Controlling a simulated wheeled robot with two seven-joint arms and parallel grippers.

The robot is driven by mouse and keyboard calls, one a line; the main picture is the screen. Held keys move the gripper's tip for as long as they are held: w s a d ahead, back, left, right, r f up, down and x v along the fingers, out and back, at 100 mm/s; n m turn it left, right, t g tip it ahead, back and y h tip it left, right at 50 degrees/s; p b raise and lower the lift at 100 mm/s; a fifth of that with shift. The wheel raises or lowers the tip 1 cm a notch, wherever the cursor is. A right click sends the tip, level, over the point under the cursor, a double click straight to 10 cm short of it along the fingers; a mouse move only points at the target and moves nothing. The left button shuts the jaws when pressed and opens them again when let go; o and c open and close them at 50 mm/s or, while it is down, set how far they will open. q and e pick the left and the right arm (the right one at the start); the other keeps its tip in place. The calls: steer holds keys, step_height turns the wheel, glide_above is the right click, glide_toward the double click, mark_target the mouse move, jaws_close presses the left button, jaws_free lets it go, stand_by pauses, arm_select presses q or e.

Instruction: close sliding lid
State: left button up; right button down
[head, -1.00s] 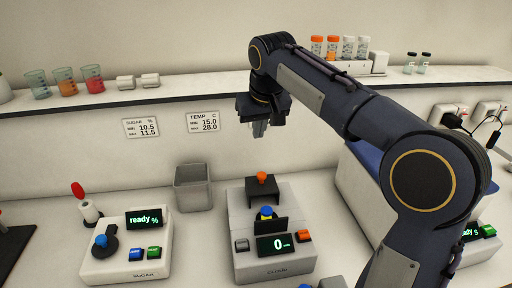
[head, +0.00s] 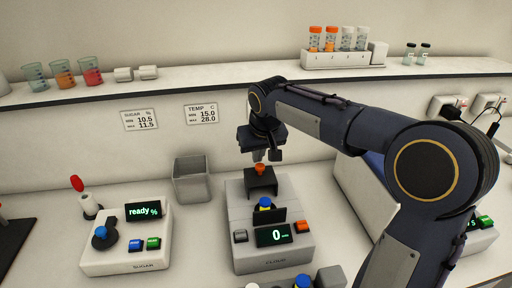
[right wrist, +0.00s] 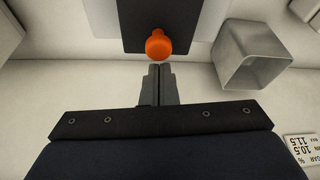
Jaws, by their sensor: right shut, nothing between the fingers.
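The cloud meter (head: 262,250) is a grey device in the middle of the counter, its display reading 0. Its dark sliding lid (head: 262,186) stands at the back with an orange knob (head: 260,169) on top. A vial with a blue cap (head: 265,203) sits in the meter, in front of the lid, uncovered. My right gripper (head: 259,157) is shut and empty, just behind and above the knob. In the right wrist view the fingertips (right wrist: 159,68) lie close beside the orange knob (right wrist: 159,44); I cannot tell if they touch. My left gripper is not in view.
A grey open bin (head: 192,181) stands left of the meter. The sugar meter (head: 127,243) is further left, showing ready. A shelf (head: 200,82) with beakers and a vial rack (head: 336,60) runs behind. Grey blocks and a blue-capped vial stand at the front edge.

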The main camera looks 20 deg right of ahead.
mark_target(265, 176)
steer(key=s, duration=0.2)
steer(key=s+a+b, duration=0.1)
steer(key=s, duration=0.2)
steer(key=s+a+b, duration=0.1)
steer(key=s, duration=0.2)
steer(key=shift+s, duration=0.1)
